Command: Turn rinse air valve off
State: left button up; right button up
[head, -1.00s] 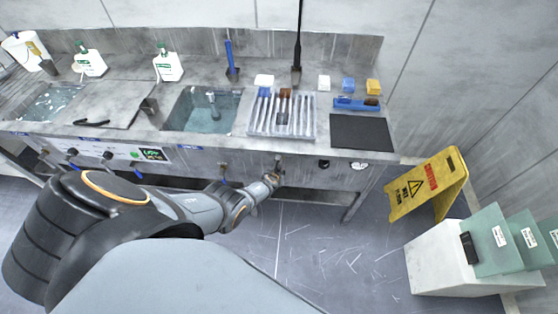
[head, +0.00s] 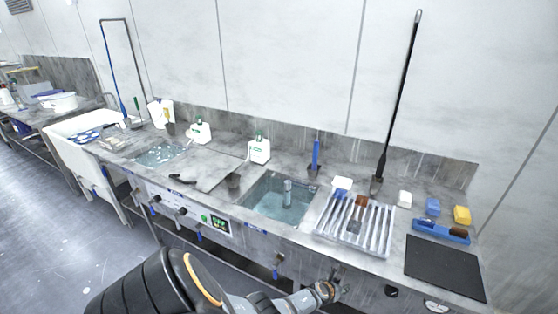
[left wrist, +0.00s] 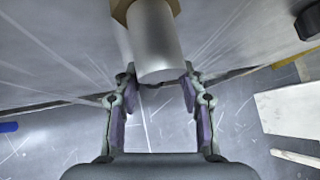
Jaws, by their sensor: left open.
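My left gripper (head: 334,287) is at the front face of the bench, below the slotted rack. In the left wrist view the gripper (left wrist: 159,76) is open. Its two fingers stand on either side of the lower end of a grey cylindrical fitting (left wrist: 154,45) with a brass collar (left wrist: 135,8). I cannot tell whether the fingers touch it. In the head view my gripper mostly hides this fitting. No label names the rinse air valve legibly. My right gripper is not in view.
The bench holds a sink (head: 277,205), a slotted rack (head: 355,224) and a black mat (head: 445,266). A control panel (head: 190,213) and other blue levers are further left on the front.

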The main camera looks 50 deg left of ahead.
pick_arm(q)
jog(key=w+d+r+n+t+h+b, duration=0.2)
jog(key=d+r+n+t+h+b, duration=0.4)
jog(key=b, duration=1.9)
jog(key=s+a+n+t+h+p, duration=0.15)
jog(key=s+a, duration=0.35)
jog(key=s, duration=0.5)
jog(key=s+a+f+n+g+y+p, duration=0.2)
jog(key=a+f+n+y+p, duration=0.15)
jog(key=f+n, duration=0.2)
jog(key=s+a+f+n+g+y+p, duration=0.2)
jog(key=s+a+f+n+y+p, duration=0.15)
jog(key=f, duration=0.35)
jog(key=s+f+n+g+y+p, duration=0.1)
jog(key=s+f+n+g+p, duration=0.4)
jog(key=s, duration=0.8)
jog(key=shift+f+n+g+p, duration=0.35)
jog(key=shift+f+n+p, duration=1.4)
jog(key=shift+f, duration=0.85)
jog(key=shift+s, duration=0.1)
